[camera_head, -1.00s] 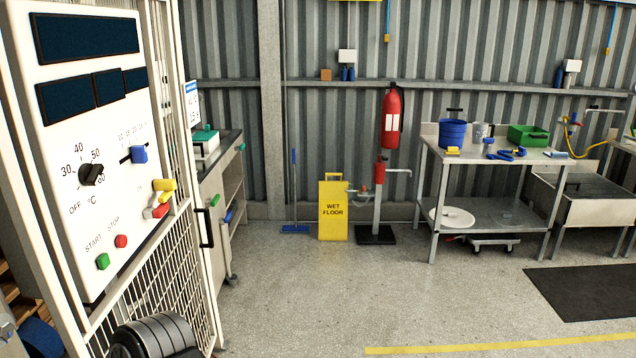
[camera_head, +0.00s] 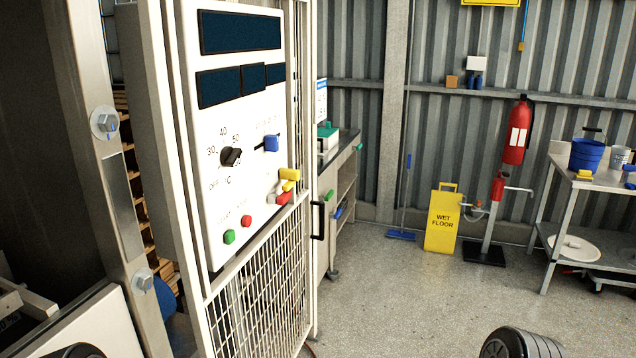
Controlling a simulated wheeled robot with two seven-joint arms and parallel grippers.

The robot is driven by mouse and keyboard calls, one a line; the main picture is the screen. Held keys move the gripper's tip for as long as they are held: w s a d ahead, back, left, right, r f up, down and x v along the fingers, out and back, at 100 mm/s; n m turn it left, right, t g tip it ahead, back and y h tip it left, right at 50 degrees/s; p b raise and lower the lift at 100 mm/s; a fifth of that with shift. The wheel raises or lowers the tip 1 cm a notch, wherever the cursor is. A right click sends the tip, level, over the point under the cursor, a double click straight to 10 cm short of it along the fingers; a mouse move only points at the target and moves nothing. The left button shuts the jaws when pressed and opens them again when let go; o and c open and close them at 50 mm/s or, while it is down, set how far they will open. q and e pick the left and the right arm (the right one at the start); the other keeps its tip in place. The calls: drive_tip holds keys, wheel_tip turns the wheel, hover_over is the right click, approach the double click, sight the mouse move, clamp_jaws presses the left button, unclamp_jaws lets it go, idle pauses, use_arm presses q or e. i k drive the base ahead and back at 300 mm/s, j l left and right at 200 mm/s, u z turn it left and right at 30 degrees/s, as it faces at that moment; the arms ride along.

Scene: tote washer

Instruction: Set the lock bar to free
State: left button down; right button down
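A white control panel (camera_head: 214,146) stands left of centre, with dark displays, a black dial (camera_head: 230,156), a blue slider (camera_head: 271,143), a green START button (camera_head: 229,237) and a red STOP button (camera_head: 246,221). At its lower right edge is a yellow handle (camera_head: 290,174) with a red part (camera_head: 284,197) just below it. I cannot tell whether this is the lock bar, and no free marking is readable. Neither gripper shows in the view.
A bolted metal post (camera_head: 128,190) stands left of the panel, beside a dark opening (camera_head: 45,130). A mesh guard (camera_head: 262,290) is below the panel. A yellow wet floor sign (camera_head: 441,220) stands farther back. Open floor (camera_head: 400,300) lies to the right.

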sight(293, 176)
drive_tip(key=u, duration=0.6)
drive_tip(key=i+l+u, duration=0.15)
drive_tip(key=l+u, duration=0.2)
drive_tip(key=u, duration=0.15)
drive_tip(key=i+l+u, duration=0.1)
drive_tip(key=l+u, duration=0.95)
drive_tip(key=l, duration=0.6)
drive_tip(key=k+l, duration=0.1)
drive_tip(key=l, duration=0.55)
drive_tip(key=l+u, duration=0.15)
drive_tip(key=l, duration=0.55)
